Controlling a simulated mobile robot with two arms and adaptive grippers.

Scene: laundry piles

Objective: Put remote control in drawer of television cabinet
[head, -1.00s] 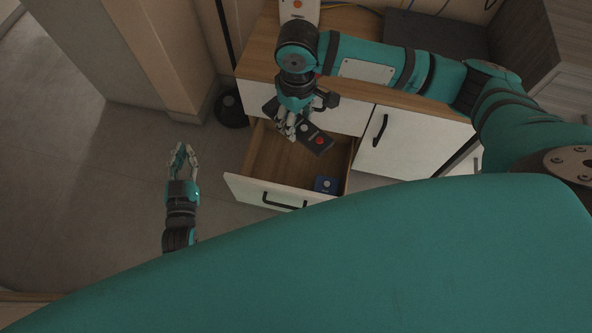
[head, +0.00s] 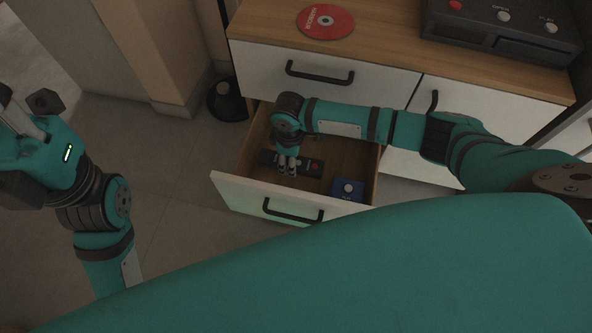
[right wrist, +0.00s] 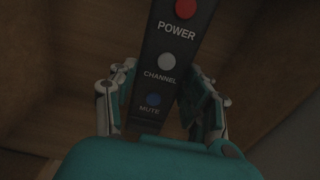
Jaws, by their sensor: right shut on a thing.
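The black remote control (head: 312,167) is inside the open drawer (head: 262,195) of the white and wood television cabinet (head: 375,82). My right gripper (head: 287,168) reaches down into the drawer and is shut on the remote. In the right wrist view the remote (right wrist: 176,50) runs between the two fingers (right wrist: 160,108), with red, grey and blue buttons labelled POWER, CHANNEL and MUTE. I cannot tell whether the remote touches the drawer floor. My left gripper (head: 22,120) is at the far left, away from the cabinet, partly cut off by the frame edge.
A blue box (head: 348,189) lies in the drawer's front right corner. A red disc (head: 325,21) and a black player (head: 505,28) are on the cabinet top. A dark round object (head: 228,100) stands on the floor left of the cabinet.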

